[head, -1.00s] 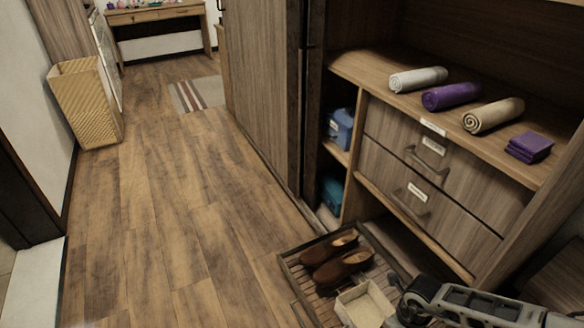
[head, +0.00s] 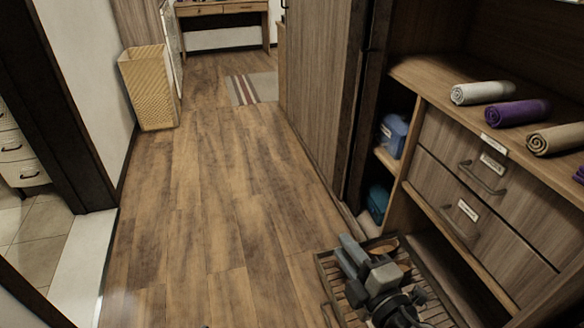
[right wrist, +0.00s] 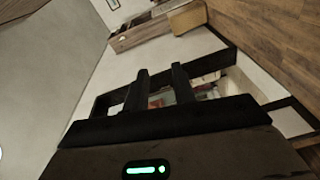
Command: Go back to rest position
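My right gripper (head: 358,252) is in the lower right of the head view, in front of the slatted shoe tray (head: 325,288), and hides much of it. In the right wrist view its two dark fingers (right wrist: 160,78) stand apart, with only distant background seen between them. It holds nothing that I can see. My left gripper is not in view.
An open wardrobe with drawers (head: 470,180) stands on the right, with rolled towels (head: 518,112) on its shelf. A blue container (head: 393,134) sits in its side compartment. A woven basket (head: 148,90) stands at the left wall. The wooden floor (head: 210,200) between is clear.

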